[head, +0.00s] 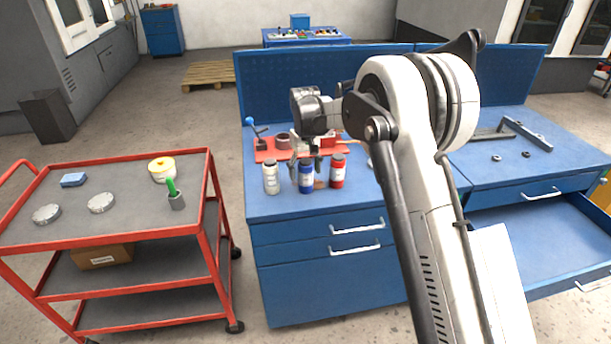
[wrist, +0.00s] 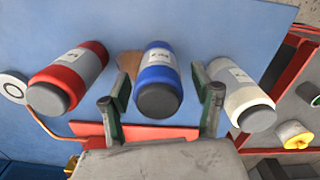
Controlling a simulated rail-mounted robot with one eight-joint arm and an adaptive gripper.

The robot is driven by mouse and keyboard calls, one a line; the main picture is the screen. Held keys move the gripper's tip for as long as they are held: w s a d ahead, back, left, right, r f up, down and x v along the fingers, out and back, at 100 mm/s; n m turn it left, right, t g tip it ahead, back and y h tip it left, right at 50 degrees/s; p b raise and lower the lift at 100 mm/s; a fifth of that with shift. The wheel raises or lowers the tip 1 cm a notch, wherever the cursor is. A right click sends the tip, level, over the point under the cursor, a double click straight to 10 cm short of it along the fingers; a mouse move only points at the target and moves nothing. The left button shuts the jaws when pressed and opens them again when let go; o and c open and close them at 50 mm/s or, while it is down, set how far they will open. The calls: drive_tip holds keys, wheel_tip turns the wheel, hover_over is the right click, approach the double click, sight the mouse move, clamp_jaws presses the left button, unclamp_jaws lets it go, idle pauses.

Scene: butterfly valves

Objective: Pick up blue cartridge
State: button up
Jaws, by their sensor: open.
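The blue cartridge (head: 306,178) stands on the blue workbench between a white cartridge (head: 271,178) and a red cartridge (head: 338,172). In the wrist view the blue cartridge (wrist: 158,80) lies ahead of and between my open fingers, with the white cartridge (wrist: 243,95) to the right and the red cartridge (wrist: 68,78) to the left. My gripper (wrist: 162,108) is open and empty. In the head view my gripper (head: 306,155) is just above and behind the blue cartridge, partly hidden by it.
A red tray (head: 266,153) with a clamp-like tool lies behind the cartridges. A red cart (head: 110,235) with discs, a yellow-rimmed container and a green-handled tool stands at the left. The bench's right side holds small rings, and a drawer (head: 545,240) there is open.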

drive_tip(key=shift+d+f, duration=0.1)
drive_tip(key=shift+f, duration=0.75)
drive_tip(key=c, duration=1.4)
drive_tip(key=shift+r, duration=0.2)
